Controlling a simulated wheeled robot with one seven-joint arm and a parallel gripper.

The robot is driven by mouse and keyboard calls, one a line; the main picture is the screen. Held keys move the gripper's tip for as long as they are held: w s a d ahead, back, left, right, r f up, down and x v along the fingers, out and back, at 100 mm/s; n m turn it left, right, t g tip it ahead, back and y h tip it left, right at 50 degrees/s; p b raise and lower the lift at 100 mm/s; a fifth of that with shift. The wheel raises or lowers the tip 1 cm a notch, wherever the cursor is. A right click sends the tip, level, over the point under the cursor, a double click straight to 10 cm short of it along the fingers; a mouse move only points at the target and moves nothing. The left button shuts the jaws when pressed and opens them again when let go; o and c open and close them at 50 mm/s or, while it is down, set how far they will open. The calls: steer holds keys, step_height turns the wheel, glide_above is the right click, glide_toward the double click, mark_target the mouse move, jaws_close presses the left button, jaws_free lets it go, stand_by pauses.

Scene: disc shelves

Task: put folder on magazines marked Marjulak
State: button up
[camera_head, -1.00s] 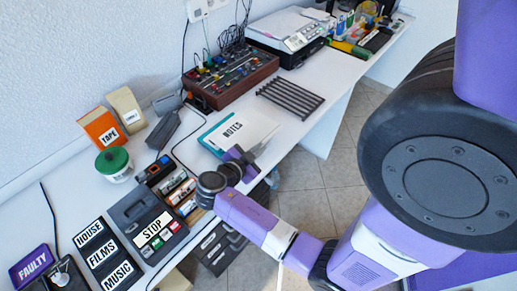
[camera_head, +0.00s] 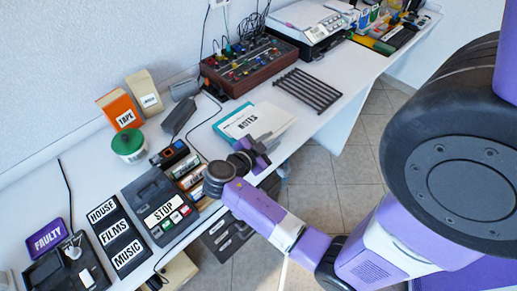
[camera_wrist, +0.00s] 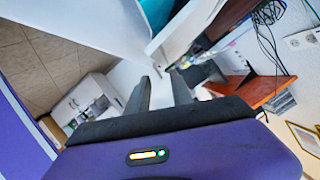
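A teal folder with white paper marked NOTES (camera_head: 255,121) lies flat on the white desk. My gripper (camera_head: 262,153) is beside its near edge, at the desk's front side; I cannot tell whether it touches. In the wrist view, the two dark fingers of my gripper (camera_wrist: 160,84) are apart with nothing held between them. A teal surface (camera_wrist: 158,10) and white sheet edges lie just beyond the fingertips, likely the same folder. No magazines with a readable Marjulak mark show.
The long white desk (camera_head: 300,118) carries a dark rack of bars (camera_head: 307,90), a brown control box (camera_head: 245,68), a printer (camera_head: 312,25), an orange TAPE box (camera_head: 119,110), a green-lidded jar (camera_head: 129,148) and a STOP device (camera_head: 160,208). Tiled floor is free in front.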

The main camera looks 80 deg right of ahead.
steer(key=b+v, duration=0.1)
steer(key=v, duration=0.9)
steer(key=shift+a+b, duration=0.3)
steer(key=shift+b, duration=0.1)
steer(key=shift+w, duration=0.1)
